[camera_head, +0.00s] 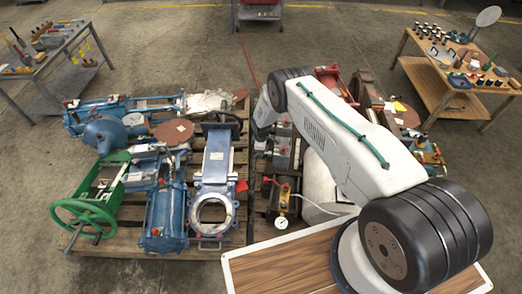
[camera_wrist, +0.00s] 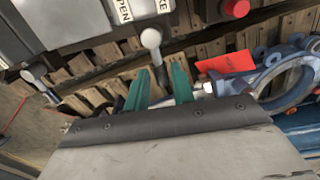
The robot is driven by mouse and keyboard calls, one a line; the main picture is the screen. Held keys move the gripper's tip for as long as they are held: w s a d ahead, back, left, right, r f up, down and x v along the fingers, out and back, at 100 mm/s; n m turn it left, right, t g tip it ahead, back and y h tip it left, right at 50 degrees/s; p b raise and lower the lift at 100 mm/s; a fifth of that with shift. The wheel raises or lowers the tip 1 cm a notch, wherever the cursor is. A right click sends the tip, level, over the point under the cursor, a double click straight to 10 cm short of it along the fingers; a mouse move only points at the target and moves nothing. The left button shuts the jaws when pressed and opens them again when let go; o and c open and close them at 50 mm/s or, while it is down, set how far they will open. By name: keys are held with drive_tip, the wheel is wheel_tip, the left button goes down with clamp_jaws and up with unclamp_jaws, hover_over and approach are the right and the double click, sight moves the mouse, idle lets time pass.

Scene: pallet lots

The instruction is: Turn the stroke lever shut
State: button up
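In the wrist view, a lever with a pale round knob (camera_wrist: 151,38) hangs from the edge of a grey box (camera_wrist: 60,22). A label ending in "KE" (camera_wrist: 161,5) is above it, and a cut-off "OPEN" label (camera_wrist: 122,9) is beside that. My gripper (camera_wrist: 160,70) shows two green fingers set apart. The knob lies just above the fingertips in the picture, and the lever's thin rod runs down between them. I cannot tell whether they touch it. In the head view my arm hides the gripper and lever.
A red tag (camera_wrist: 225,65) and a blue ring flange (camera_wrist: 285,80) are right of the fingers. A second pale knob (camera_wrist: 27,76) is at the left. In the head view, a blue valve (camera_head: 214,165) stands on the wooden pallet (camera_head: 120,250). Tables stand at both sides.

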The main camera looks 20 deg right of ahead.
clamp_jaws()
